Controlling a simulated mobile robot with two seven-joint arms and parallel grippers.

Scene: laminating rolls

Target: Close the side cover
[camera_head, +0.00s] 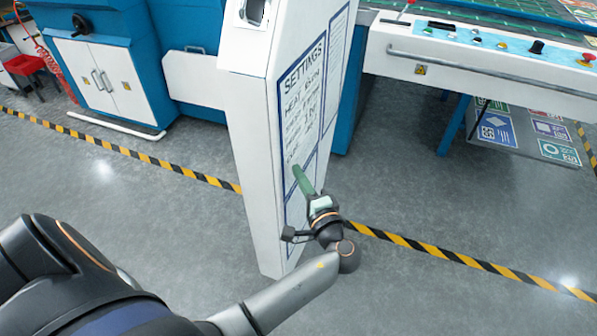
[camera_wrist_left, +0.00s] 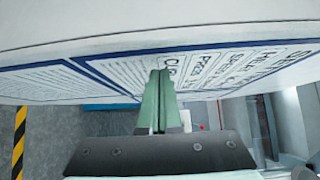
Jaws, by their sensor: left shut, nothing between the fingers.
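A tall white panel (camera_head: 246,120), which looks like the side cover, stands out from the blue machine at the middle of the head view. Its right face carries blue-framed printed sheets, one headed SETTINGS. My left gripper (camera_head: 298,173) is in front of the lower part of this face, with its green fingers pointing up toward it. In the left wrist view the gripper (camera_wrist_left: 160,75) has its fingers together, with nothing between them, close to the printed face (camera_wrist_left: 40,82). I cannot tell whether the fingertips touch it. My right gripper is in neither view.
A white cabinet (camera_head: 105,85) with double doors stands at the left, near a red bin (camera_head: 25,66). A white control panel (camera_head: 480,62) with a rail and buttons is at the right, above a shelf of printed sheets (camera_head: 525,132). A black-yellow stripe (camera_head: 440,254) crosses the open grey floor.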

